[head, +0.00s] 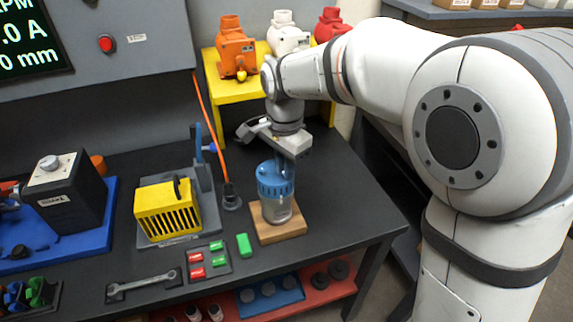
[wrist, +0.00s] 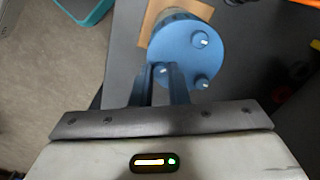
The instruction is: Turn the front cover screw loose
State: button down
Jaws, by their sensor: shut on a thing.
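A blue round cover (head: 275,181) sits on a clear cylindrical body (head: 277,210), upright on a wooden board (head: 268,231). In the wrist view I look down on the cover (wrist: 183,48). It bears a far screw (wrist: 201,39), a right screw (wrist: 201,84) and a near screw (wrist: 162,71), which looks to be the front cover screw. My gripper (wrist: 161,75) has its two fingers on either side of this near screw, shut on it. In the head view my gripper (head: 285,165) reaches down to the cover from above, and its fingertips are hard to make out.
A yellow finned motor (head: 168,209) stands left on a grey fixture. Red and green tags (head: 208,258) and a green block (head: 244,245) lie before it, with a wrench (head: 143,284) nearby. A yellow shelf (head: 236,92) with several motors stands behind. The table right of the board is clear.

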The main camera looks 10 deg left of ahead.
jog(key=n, duration=1.4)
jog(key=shift+f+n, duration=0.1)
jog(key=shift+n, duration=0.2)
jog(key=n, duration=0.3)
jog(key=shift+n, duration=0.3)
jog(key=n, duration=0.3)
jog(key=shift+f+n, duration=0.1)
jog(key=shift+n, duration=0.3)
jog(key=n, duration=0.6)
jog(key=shift+n, duration=0.4)
